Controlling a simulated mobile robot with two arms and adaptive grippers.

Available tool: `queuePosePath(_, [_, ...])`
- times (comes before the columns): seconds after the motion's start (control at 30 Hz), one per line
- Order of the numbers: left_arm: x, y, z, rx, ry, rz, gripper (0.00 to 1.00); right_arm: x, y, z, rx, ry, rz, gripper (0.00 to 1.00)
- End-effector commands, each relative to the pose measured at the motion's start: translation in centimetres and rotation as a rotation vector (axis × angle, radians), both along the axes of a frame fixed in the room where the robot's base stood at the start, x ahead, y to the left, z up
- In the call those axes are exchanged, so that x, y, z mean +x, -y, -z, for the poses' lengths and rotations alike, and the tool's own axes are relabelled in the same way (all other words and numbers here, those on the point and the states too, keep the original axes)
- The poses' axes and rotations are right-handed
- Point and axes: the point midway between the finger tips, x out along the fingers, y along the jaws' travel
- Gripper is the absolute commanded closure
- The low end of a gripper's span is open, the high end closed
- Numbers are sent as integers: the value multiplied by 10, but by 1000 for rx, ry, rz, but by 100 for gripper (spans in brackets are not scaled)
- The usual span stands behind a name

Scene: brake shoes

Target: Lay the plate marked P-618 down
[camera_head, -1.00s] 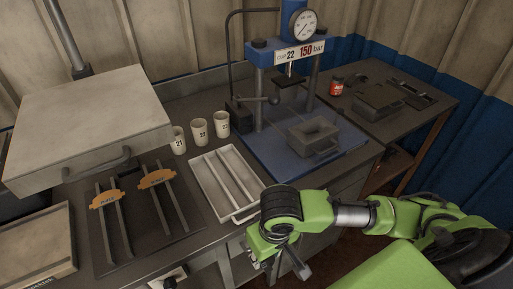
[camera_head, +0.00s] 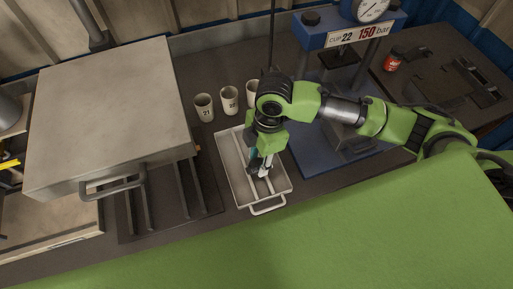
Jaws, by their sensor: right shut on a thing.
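My right gripper (camera_head: 264,171) points down over the pale metal tray (camera_head: 236,189) and is shut on a thin plate. A narrow teal piece (camera_head: 253,161) shows beside its fingers. I cannot read a mark on the plate, so I cannot tell whether it is P-618. The fingers are low, within the tray's outline; I cannot tell whether the plate touches the tray. My left gripper is not in view.
Three marked white cups (camera_head: 204,107) stand behind the tray. The blue press (camera_head: 340,28) stands to the right. A big grey box with a handle (camera_head: 110,110) overhangs the dark rack (camera_head: 180,205) at left. A red can (camera_head: 392,61) is on the right table.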

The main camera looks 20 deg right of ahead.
Motion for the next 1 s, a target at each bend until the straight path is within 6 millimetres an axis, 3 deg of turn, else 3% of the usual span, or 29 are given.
queuePosePath(0.27, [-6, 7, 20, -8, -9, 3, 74, 0, 0, 17, 0, 0, -4, 89])
queuePosePath(0.63, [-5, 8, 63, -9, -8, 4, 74, 0, 0, 52, 1, 2, -3, 89])
queuePosePath(1.0, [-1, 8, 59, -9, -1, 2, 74, 0, 0, 63, 1, 1, -1, 89])
